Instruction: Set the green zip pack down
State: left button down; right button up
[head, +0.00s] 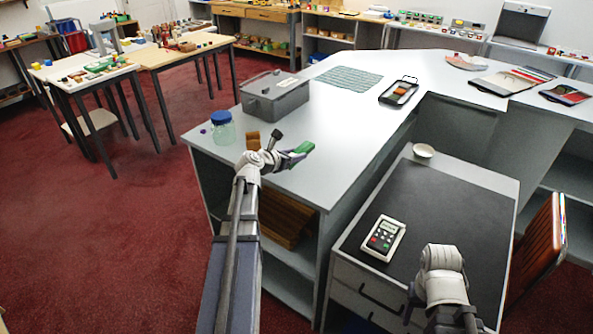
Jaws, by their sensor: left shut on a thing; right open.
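The green zip pack (303,147) is held in my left gripper (292,153) over the near end of the grey counter (330,160). My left gripper is shut on it. I cannot tell whether the pack touches the counter top or hangs slightly above it. My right gripper (468,318) is open at the bottom edge of the view, in front of the dark-topped drawer unit, and is partly cut off.
A blue-lidded jar (223,128), a brown block (253,140) and a grey lidded box (274,96) stand left of the pack. A green mat (348,79) and a black tray (398,90) lie farther back. The counter right of the pack is clear. A calculator (383,238) and bowl (424,151) sit on the drawer unit.

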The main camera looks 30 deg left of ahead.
aim_at(295, 172)
pick_arm(q)
jog(key=shift+f+b, duration=1.9)
jog(key=shift+f, duration=0.5)
pick_arm(e)
jog(key=shift+f, duration=2.35)
pick_arm(q)
jog(key=shift+f, duration=0.15)
jog(key=shift+c, duration=1.7)
grip_release()
pick_arm(e)
jog(key=shift+f, duration=0.1)
pick_arm(q)
jog(key=shift+s+r, duration=0.1)
jog(key=shift+r, duration=0.25)
jog(key=p+v, duration=0.4)
jog(key=v, duration=0.7)
jog(key=shift+s+p, duration=0.3)
jog(key=shift+s, duration=0.1)
pick_arm(e)
notch_tip(295, 172, up, 5)
jog(key=shift+f, duration=0.1)
